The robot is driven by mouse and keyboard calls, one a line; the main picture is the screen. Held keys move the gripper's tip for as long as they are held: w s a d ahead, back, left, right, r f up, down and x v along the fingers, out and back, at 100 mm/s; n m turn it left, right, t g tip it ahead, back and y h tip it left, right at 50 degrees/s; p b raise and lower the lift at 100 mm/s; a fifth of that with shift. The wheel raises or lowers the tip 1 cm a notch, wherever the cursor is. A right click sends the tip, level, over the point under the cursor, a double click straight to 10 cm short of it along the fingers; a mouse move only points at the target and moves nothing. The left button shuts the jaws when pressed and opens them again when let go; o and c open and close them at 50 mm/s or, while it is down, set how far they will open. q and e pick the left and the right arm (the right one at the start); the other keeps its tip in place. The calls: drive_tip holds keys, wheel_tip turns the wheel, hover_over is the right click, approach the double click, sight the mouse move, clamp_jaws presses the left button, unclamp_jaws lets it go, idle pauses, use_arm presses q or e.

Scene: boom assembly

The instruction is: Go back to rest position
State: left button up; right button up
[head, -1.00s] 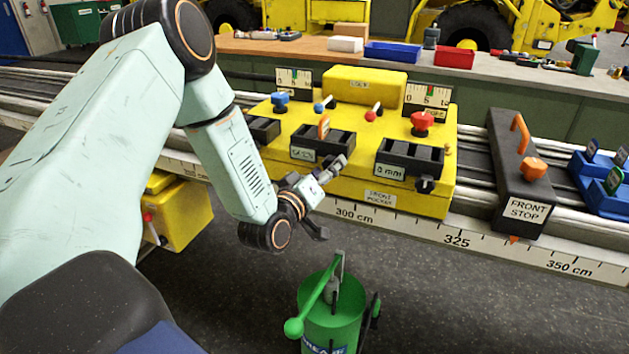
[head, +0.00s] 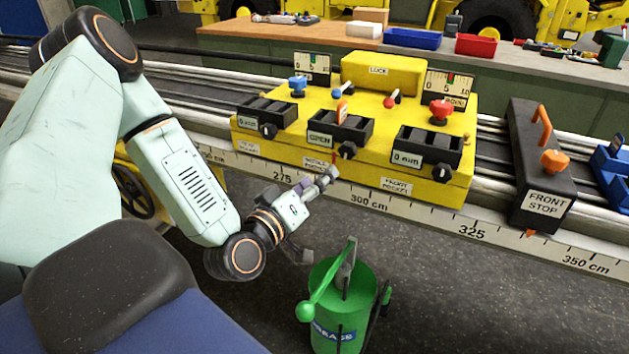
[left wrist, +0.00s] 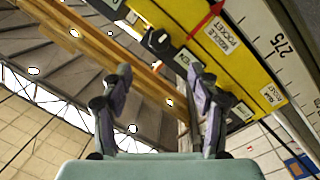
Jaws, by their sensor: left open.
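My left gripper (head: 313,215) is open and empty in the head view. It hangs in front of the yellow pocket box (head: 369,187), near the rail's scale (head: 350,197) around 300 cm. In the left wrist view its two fingers (left wrist: 160,100) stand apart with nothing between them. The yellow box also shows there (left wrist: 225,40), past the right finger. Its black pockets read "0 mm", "OPEN" and "0 mm" in the head view. My right gripper is not in view.
A green grease bucket (head: 338,315) stands on the floor below my left gripper. A black "FRONT STOP" block (head: 540,180) sits on the rail to the right of the box. A bench (head: 420,65) with blue and red trays stands behind. The floor right of the bucket is clear.

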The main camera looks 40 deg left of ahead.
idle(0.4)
use_arm(q)
drive_tip(key=s+d+f+m+g+h, duration=0.2)
drive_tip(key=s+d+f+g, duration=0.15)
drive_tip(key=f, duration=0.45)
drive_tip(key=s+d+f+m+g+h, duration=0.1)
drive_tip(key=s+d+f+g, duration=0.3)
drive_tip(key=f, duration=0.3)
drive_tip(key=s+d+f+m+g, duration=0.1)
drive_tip(key=s+f+m+g, duration=0.1)
drive_tip(key=s, duration=0.5)
drive_tip(key=s+d+f+m+g, duration=0.1)
drive_tip(key=s+d+f+g, duration=0.1)
drive_tip(key=s+f+g, duration=0.3)
drive_tip(key=s+d+f+m+g+y, duration=0.1)
drive_tip(key=s+f+m+g, duration=0.1)
drive_tip(key=s, duration=0.7)
wheel_tip(320, 180, down, 2)
drive_tip(key=shift+d+m+g, duration=0.25)
drive_tip(key=shift+m+g, duration=0.05)
drive_tip(key=shift+g, duration=0.35)
